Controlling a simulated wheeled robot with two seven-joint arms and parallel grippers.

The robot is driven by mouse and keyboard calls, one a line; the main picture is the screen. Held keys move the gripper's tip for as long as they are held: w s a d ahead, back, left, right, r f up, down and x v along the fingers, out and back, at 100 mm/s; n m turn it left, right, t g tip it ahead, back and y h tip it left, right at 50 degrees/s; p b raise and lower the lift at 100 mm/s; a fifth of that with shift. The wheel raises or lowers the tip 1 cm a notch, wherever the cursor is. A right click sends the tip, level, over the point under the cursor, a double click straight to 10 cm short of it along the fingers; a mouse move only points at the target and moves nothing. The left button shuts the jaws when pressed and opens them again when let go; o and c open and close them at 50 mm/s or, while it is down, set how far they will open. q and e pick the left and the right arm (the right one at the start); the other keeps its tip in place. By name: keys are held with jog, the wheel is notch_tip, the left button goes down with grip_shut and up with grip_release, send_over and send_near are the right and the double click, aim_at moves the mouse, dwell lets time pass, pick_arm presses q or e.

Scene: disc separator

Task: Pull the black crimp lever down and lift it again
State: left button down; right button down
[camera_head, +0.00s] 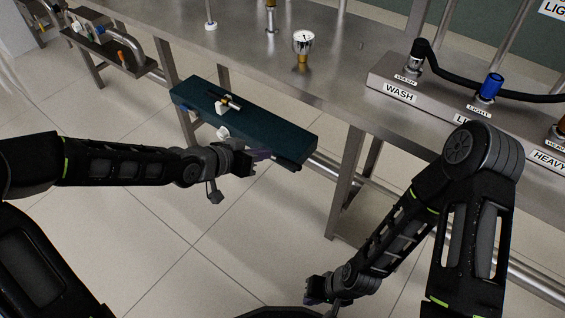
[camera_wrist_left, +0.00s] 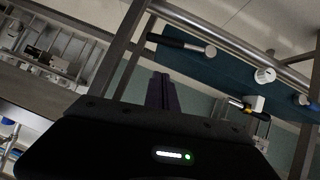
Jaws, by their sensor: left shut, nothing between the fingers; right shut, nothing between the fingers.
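The black crimp lever (camera_wrist_left: 176,41) is a short black bar with a silver round end, on the front of the dark teal panel (camera_head: 270,128). In the left wrist view it lies beyond my left fingertips. In the head view it is mostly hidden behind or beside my left gripper (camera_head: 262,155), near the panel's right end. My left gripper is shut and empty, its purple fingers (camera_wrist_left: 163,88) pointing at the panel; I cannot tell whether they touch the lever. My right gripper (camera_head: 312,300) is shut and empty, low at the bottom centre, away from the panel.
The steel table (camera_head: 330,75) behind carries a gauge (camera_head: 303,42) and the labelled wash taps (camera_head: 400,92). Open floor lies in front.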

aim_at(289, 163)
pick_arm(q)
jog(key=b+x, duration=0.1)
jog(key=x, duration=0.2)
jog(key=f+b+x, duration=0.1)
jog(key=x, duration=0.2)
jog(key=s+b+x, duration=0.1)
jog(key=b+x, duration=0.1)
jog(key=x, duration=0.1)
jog(key=shift+a+f, duration=0.15)
jog(key=shift+f, duration=0.8)
jog(key=shift+s+d+f+b, duration=0.15)
jog(key=shift+d+f+b, duration=0.1)
jog(key=shift+f+b, duration=0.45)
jog(key=shift+d+f, duration=0.1)
jog(key=shift+d, duration=0.05)
jog(key=shift+s, duration=0.1)
